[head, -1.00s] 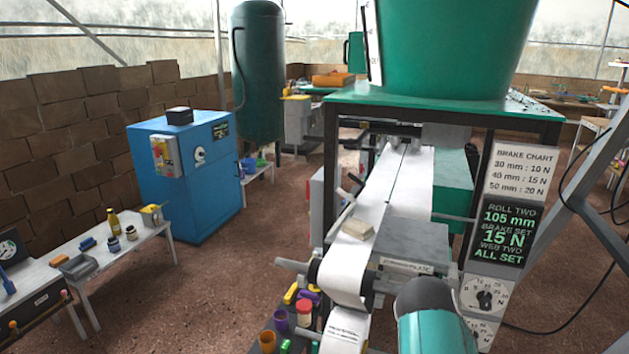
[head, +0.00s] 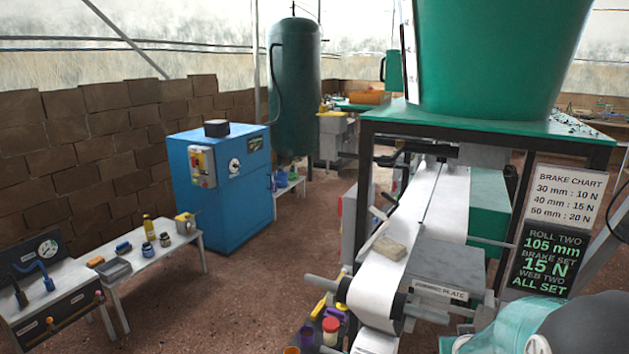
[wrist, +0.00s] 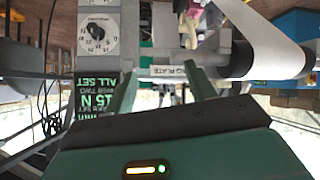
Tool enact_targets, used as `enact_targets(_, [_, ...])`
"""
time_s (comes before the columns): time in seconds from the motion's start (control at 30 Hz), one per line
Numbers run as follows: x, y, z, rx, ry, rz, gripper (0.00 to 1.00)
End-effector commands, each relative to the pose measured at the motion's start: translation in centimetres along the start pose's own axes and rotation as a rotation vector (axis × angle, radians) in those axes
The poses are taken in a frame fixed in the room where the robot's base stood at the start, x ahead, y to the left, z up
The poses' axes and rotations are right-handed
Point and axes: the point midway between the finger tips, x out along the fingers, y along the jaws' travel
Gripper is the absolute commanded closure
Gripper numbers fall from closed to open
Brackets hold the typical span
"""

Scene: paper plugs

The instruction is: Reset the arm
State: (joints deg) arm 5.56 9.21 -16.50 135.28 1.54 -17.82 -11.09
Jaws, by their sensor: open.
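My gripper (wrist: 160,76) shows in the wrist view as two green fingers set apart, with nothing between them. In that view, which is upside down, the fingers are in front of the grey forming plate block (wrist: 210,48) and the dark brake display (wrist: 97,92). In the head view, my teal and grey arm parts (head: 520,325) show at the bottom right corner. My fingertips cannot be made out there.
The paper machine, with its white web (head: 425,215), roller (head: 380,305) and green hopper (head: 490,60), stands close by. A tan block (head: 389,248) lies on the web.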

Motion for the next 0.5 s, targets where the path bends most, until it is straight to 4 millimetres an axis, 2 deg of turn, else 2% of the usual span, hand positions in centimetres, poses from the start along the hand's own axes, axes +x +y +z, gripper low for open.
enact_targets(0.03, [-1.8, -1.1, -1.0, 0.012, -0.011, -0.034, 0.45])
enact_targets(0.2, [-7.7, -4.6, -2.3, 0.030, -0.090, -0.141, 0.45])
enact_targets(0.37, [-13.8, -7.2, -2.5, 0.019, -0.166, -0.226, 0.45])
enact_targets(0.5, [-19.4, -8.8, -1.7, -0.007, -0.236, -0.282, 0.45])
